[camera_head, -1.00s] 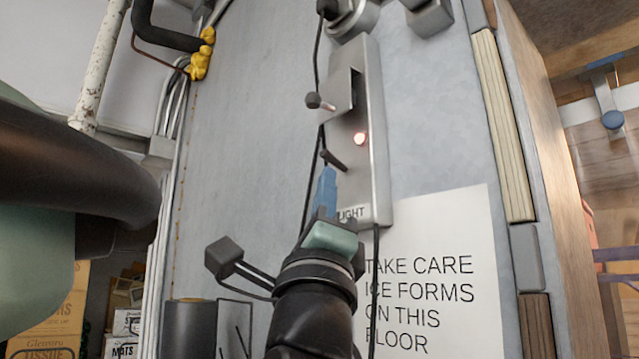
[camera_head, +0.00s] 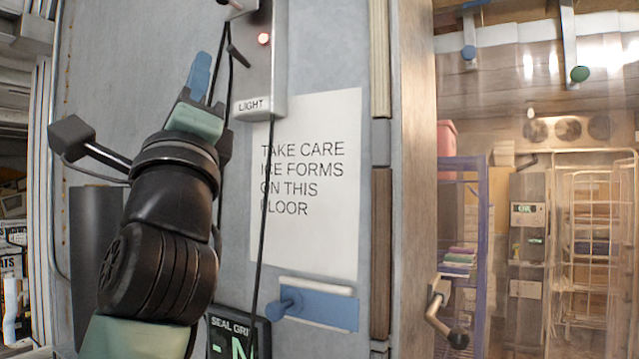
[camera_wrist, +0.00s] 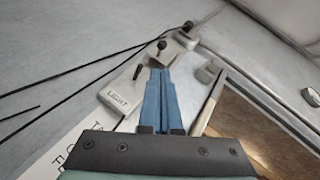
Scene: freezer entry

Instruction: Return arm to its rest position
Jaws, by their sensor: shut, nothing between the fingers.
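My gripper (camera_head: 200,75) is raised in front of the grey wall panel in the head view. Its blue fingers are together with nothing between them, and they point up just left of the light switch box (camera_head: 259,70). In the wrist view the shut blue fingers (camera_wrist: 162,95) reach toward the same box (camera_wrist: 125,98), marked LIGHT. I cannot tell if the fingertips touch anything. The box has a glowing red lamp (camera_head: 264,39) and a dark toggle lever (camera_head: 238,56). My black and green arm rises from the bottom left.
A warning notice (camera_head: 308,185) hangs below the box. A blue handle plate (camera_head: 318,304) is lower on the wall. Dark cables hang beside my gripper. Right of the wall edge, clear strips front a room with a purple rack (camera_head: 462,250) and a wire cage trolley (camera_head: 590,250).

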